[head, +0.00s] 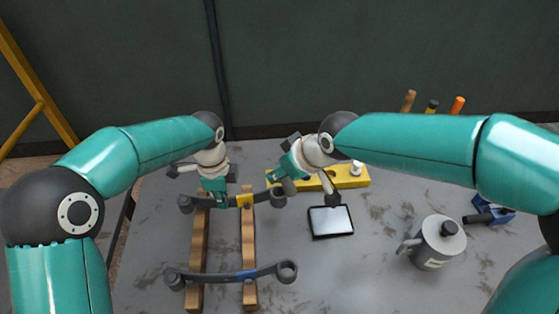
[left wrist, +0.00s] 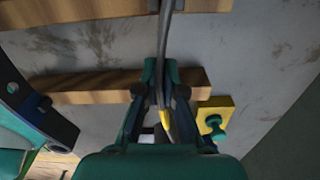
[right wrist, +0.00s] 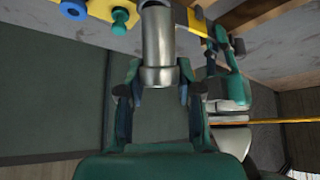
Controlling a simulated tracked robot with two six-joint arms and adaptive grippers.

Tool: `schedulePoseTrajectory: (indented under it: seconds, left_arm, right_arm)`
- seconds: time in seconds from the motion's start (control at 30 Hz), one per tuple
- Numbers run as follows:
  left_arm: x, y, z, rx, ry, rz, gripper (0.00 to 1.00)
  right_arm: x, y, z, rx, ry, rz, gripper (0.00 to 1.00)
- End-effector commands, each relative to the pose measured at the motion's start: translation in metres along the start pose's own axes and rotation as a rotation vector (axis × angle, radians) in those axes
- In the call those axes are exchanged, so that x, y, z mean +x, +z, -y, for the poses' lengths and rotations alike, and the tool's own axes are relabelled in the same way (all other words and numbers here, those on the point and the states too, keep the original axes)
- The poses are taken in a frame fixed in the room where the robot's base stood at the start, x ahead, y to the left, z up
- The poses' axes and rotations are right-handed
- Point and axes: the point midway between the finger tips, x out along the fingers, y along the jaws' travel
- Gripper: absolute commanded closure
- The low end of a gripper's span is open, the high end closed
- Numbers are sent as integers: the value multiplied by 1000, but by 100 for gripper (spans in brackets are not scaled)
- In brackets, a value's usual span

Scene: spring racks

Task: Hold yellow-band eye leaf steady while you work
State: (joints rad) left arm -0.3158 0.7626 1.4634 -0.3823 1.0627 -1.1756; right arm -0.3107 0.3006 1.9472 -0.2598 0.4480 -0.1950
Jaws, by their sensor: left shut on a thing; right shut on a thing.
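The yellow-band eye leaf (head: 244,200), a dark bar with an eye at its end, lies across two wooden rails (head: 249,230) in the head view. My left gripper (head: 217,207) is shut on it, left of the yellow band. In the left wrist view the leaf (left wrist: 163,60) runs between the fingers (left wrist: 160,85). My right gripper (head: 280,180) is near the leaf's right eye. In the right wrist view, its fingers (right wrist: 153,90) are shut on a pale metal cylinder (right wrist: 157,45); its far end is cut off. In the head view this cylinder is hidden.
A blue-band leaf (head: 225,276) lies across the rails in front. A yellow block (head: 348,177) with pegs stands behind a dark-framed tablet (head: 331,221). A grey can (head: 436,243) and a blue device (head: 490,210) stand right. The table's front middle is clear.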

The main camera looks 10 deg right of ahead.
Motion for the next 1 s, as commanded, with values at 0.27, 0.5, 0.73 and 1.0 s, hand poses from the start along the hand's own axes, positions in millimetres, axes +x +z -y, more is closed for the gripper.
schedulePoseTrajectory:
  seconds: [0.27, 0.5, 0.73, 1.0]
  left_arm:
    - [-2, 0, 2, 1, -6, -1, 100]
    - [-2, -1, 2, 1, -7, -2, 100]
    - [-2, -1, 2, 1, -7, -2, 100]
    - [-2, -1, 2, 1, -8, -2, 100]
  right_arm:
    - [4, 6, 3, -163, -123, -70, 100]
    - [7, 7, 6, -330, -265, -141, 100]
    - [9, -2, 9, -597, -543, -269, 100]
    - [0, -21, 3, -771, -795, -382, 100]
